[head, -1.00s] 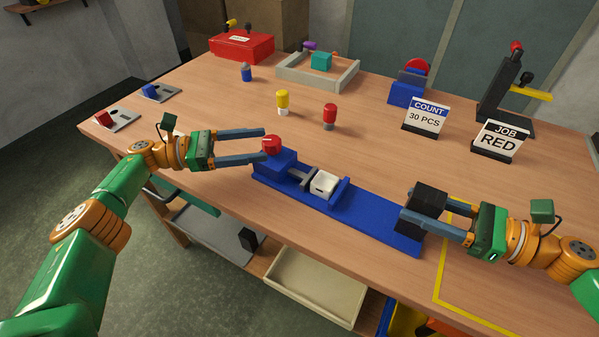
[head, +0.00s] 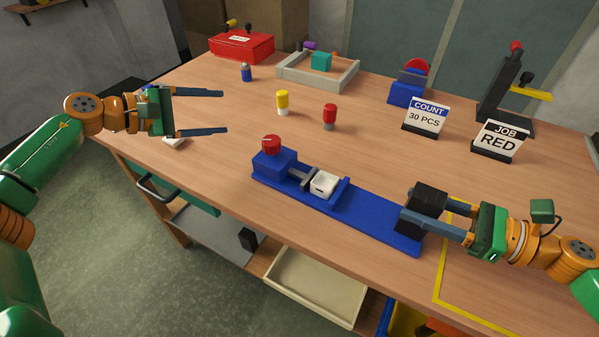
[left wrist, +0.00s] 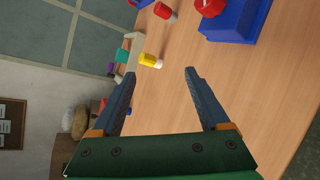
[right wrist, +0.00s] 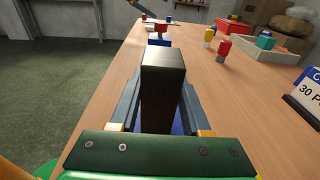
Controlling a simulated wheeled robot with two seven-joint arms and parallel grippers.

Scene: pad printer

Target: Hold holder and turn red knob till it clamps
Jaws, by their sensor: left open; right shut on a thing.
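The blue holder (head: 375,222) lies along the table's front edge. Its red knob (head: 271,144) sits on the block at the left end, and a white piece (head: 324,184) sits between the slider and a blue stop; I cannot tell whether they touch. My right gripper (head: 420,212) is shut on the black block (head: 428,200) at the holder's right end; this black block fills the right wrist view (right wrist: 162,75). My left gripper (head: 225,112) is open and empty above the table, left of and apart from the knob. The left wrist view shows the knob (left wrist: 209,6) at its top edge.
A yellow-capped bottle (head: 283,101) and a red-capped bottle (head: 330,115) stand behind the holder. The COUNT sign (head: 423,117) and JOB sign (head: 499,142) stand at right. A tray (head: 345,80) and red box (head: 242,48) stand farther back. The table between left gripper and knob is clear.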

